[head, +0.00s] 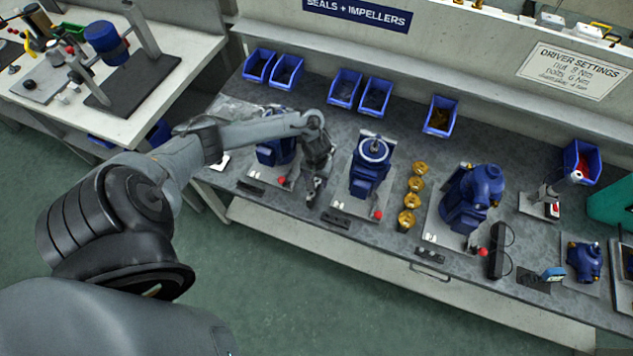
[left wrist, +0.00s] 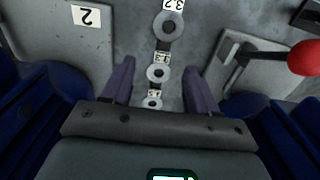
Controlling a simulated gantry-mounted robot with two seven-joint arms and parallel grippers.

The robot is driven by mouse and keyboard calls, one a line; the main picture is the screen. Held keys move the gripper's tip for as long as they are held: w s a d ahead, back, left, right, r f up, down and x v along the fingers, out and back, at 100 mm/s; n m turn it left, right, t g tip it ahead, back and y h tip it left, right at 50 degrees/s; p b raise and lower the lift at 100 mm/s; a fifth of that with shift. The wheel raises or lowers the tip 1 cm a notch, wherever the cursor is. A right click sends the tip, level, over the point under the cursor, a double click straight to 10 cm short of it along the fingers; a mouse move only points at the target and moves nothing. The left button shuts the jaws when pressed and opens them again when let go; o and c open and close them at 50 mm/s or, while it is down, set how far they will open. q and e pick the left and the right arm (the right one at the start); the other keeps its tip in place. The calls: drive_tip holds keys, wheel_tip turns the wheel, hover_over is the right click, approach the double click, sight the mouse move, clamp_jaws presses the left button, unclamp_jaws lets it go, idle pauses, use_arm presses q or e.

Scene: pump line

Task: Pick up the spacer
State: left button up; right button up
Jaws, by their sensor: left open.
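Three round grey ring-shaped spacers lie in a row in the left wrist view: a far one (left wrist: 168,27), a middle one (left wrist: 158,73) and a near one (left wrist: 152,103). Each has a small white label beside it; the far label reads 3.2, the others are too small to read surely. My left gripper (left wrist: 158,68) is open, its two fingers on either side of the row, with the middle and near spacers showing between them. In the head view my left gripper (head: 315,188) points down between two blue pumps; the spacers cannot be made out there. My right gripper is not in view.
Blue pumps (head: 369,170) stand on grey plates on both sides of my left gripper, close to it. A red knob on a lever (left wrist: 304,57) is at the right in the left wrist view. Brass parts (head: 409,200) and another pump (head: 470,195) stand further right; blue bins (head: 287,71) line the back.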

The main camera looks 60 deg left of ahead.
use_arm(q)
drive_tip(key=shift+f, duration=0.2)
idle(0.4)
drive_tip(key=shift+c, duration=0.2)
drive_tip(key=c, duration=1)
